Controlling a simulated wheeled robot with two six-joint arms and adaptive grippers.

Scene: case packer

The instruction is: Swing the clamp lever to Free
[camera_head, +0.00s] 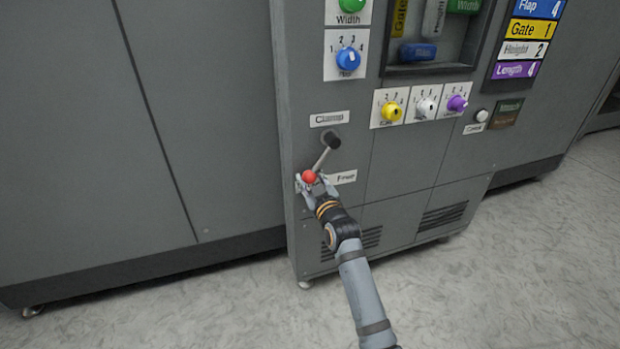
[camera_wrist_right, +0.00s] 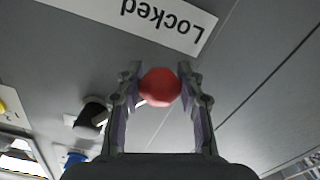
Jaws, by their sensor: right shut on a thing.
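The clamp lever (camera_head: 321,158) is a grey rod on a black pivot (camera_head: 332,141) on the grey machine front, with a red ball knob (camera_head: 309,177) at its end. It points down and to the left. My right gripper (camera_head: 308,181) is shut on the red knob, which also shows between the fingers in the right wrist view (camera_wrist_right: 159,87). The "Free" label (camera_head: 344,178) is right of the knob. The "Locked" label (camera_wrist_right: 165,18) shows upside down just beyond the knob in the wrist view; my gripper mostly hides it in the head view. My left gripper is out of view.
The "Clamp" label (camera_head: 329,118) is above the pivot. A blue dial (camera_head: 348,59) and a green dial sit higher. Yellow (camera_head: 391,111), white (camera_head: 424,109) and purple (camera_head: 457,103) dials sit to the right. The panel around the lever is flat; floor in front is clear.

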